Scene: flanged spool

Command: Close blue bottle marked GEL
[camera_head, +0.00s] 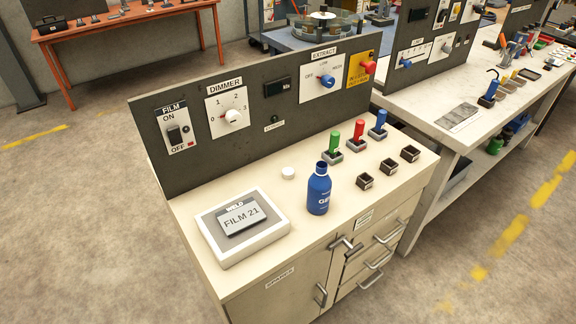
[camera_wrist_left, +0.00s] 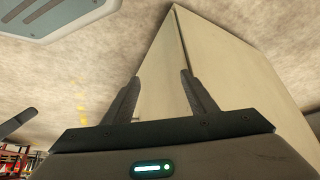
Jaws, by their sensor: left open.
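The blue bottle (camera_head: 318,192) with white lettering that starts "GE" stands upright on the cabinet top, near its front edge. Its neck is bare and no cap sits on it. A small round white cap (camera_head: 288,172) lies on the top, behind and left of the bottle, apart from it. My left gripper (camera_wrist_left: 160,88) shows only in the left wrist view, with its two fingers apart and nothing between them. A pale cabinet side is beyond the fingers. My right gripper is in neither view.
A white tray (camera_head: 270,240) with a FILM 21 plate is left of the bottle. Green (camera_head: 334,142), red (camera_head: 358,132) and blue (camera_head: 378,122) handles stand in holders behind right. Small dark empty holders (camera_head: 388,168) are at right. A grey switch panel (camera_head: 200,159) backs the top.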

